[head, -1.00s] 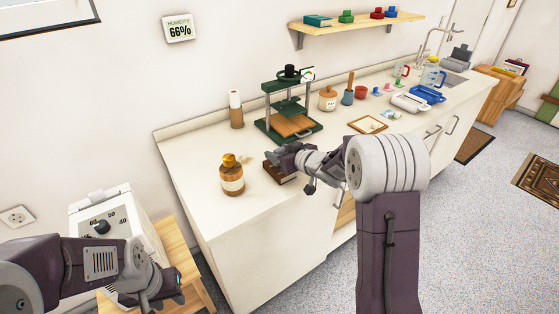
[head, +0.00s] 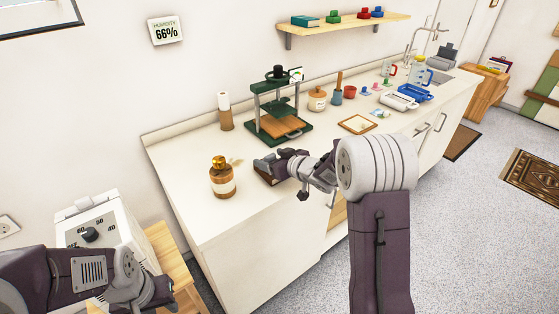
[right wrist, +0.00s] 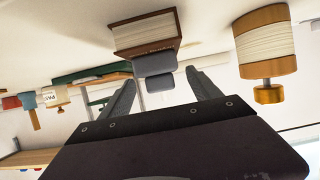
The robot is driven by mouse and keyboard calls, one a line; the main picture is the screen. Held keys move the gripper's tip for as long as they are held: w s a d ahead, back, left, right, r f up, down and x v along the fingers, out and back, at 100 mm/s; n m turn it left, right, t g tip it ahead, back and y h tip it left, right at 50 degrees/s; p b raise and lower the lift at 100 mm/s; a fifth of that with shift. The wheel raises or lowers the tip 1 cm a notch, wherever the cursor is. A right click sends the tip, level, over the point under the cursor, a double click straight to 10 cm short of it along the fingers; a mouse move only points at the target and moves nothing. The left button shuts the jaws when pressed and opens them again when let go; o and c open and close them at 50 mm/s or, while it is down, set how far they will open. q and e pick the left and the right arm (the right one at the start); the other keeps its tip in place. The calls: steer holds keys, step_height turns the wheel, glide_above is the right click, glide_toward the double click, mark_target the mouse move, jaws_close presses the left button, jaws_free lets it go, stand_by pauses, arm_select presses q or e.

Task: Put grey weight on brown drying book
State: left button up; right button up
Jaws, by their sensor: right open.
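The brown book (head: 267,178) lies on the white counter, partly hidden by my right gripper (head: 274,163) in the head view. The right wrist view is upside down; there the book (right wrist: 145,35) shows its pale pages and brown cover. The grey weight (right wrist: 154,64) appears to rest on the book's top cover, though exact contact is hard to tell. My right gripper is open, its two fingers on either side of the weight with gaps showing. My left gripper (head: 157,292) is low at the left, away from the counter; its jaws are unclear.
The counter's front edge is bare.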

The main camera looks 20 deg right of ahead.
steer(key=p+v, duration=0.2)
steer(key=v, duration=0.9)
steer(key=shift+s, duration=0.1)
steer(key=s+d+f+m+g+h, duration=0.1)
steer(key=s+f+m+g+h, duration=0.5)
steer(key=s+f, duration=0.5)
steer(key=s+a+f+n+g+y, duration=0.1)
steer(key=s+a+g, duration=0.3)
steer(key=s, duration=0.7)
steer(key=shift+a+f+n+g+y, duration=0.3)
steer(key=shift+f+n+g, duration=0.1)
steer(key=shift+f+g, duration=0.25)
steer(key=shift+r, duration=0.1)
step_height(320, 180, up, 10)
steer(key=p, duration=0.9)
steer(key=shift+f+p, duration=0.25)
steer(key=shift+p, duration=0.1)
